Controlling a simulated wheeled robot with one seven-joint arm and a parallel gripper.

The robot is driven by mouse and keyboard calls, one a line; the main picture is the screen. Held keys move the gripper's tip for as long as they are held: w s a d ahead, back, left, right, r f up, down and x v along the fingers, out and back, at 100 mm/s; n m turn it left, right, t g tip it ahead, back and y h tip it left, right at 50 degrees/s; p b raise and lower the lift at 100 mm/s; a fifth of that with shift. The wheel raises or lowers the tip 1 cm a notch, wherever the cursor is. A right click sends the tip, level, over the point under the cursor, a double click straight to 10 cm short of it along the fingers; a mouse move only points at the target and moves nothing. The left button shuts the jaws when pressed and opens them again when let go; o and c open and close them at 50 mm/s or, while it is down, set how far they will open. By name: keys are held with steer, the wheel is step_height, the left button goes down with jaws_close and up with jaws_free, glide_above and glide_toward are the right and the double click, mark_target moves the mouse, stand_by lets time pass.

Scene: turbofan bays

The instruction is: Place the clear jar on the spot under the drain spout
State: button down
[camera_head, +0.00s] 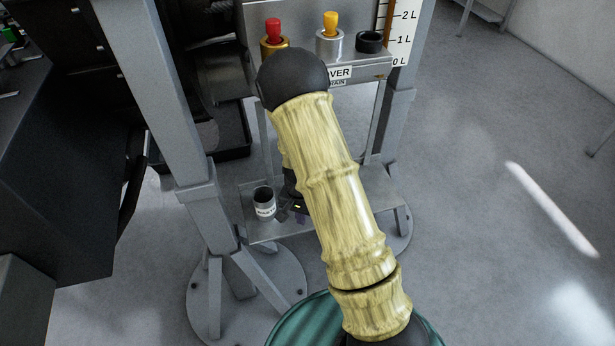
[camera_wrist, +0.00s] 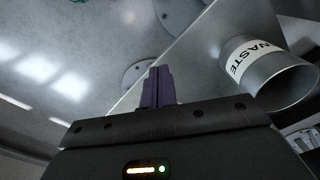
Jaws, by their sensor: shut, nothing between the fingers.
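My gripper (camera_head: 283,214) is low over the small grey shelf of the stand (camera_head: 272,232), just right of the waste cup. In the wrist view its purple fingers (camera_wrist: 158,86) are closed together with nothing between them. I cannot make out the clear jar in either view. The drain spout and the spot under it cannot be made out either. My arm covers the middle of the stand and much of the shelf.
A metal cup labelled WASTE (camera_head: 264,203) stands on the shelf's left side; it is close to my fingers in the wrist view (camera_wrist: 272,80). Stand posts (camera_head: 165,90) flank the shelf. Above are a red knob (camera_head: 273,29) and a yellow knob (camera_head: 330,23). Floor at right is clear.

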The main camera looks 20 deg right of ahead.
steer(key=s+r+n+p, duration=0.2)
steer(key=s+r+p, duration=0.1)
steer(key=r, duration=0.8)
steer(key=s+r+n+t+p, duration=0.1)
steer(key=s+r+p, duration=0.2)
steer(key=r, duration=0.9)
steer(key=shift+d+r+n+p, duration=0.2)
steer(key=shift+r+n+p, duration=0.15)
steer(key=shift+p, duration=0.35)
steer(key=shift+f, duration=0.1)
steer(key=s+r+n+p, duration=0.1)
steer(key=s+r+p, duration=0.1)
steer(key=r, duration=0.3)
steer(key=s+d+r+n+t+p, duration=0.1)
steer(key=s+r+n+p, duration=0.1)
steer(key=r, duration=0.4)
steer(key=shift+s+r+t+p, duration=0.15)
steer(key=shift+s+t+p, duration=0.15)
steer(key=shift+s+p, duration=0.55)
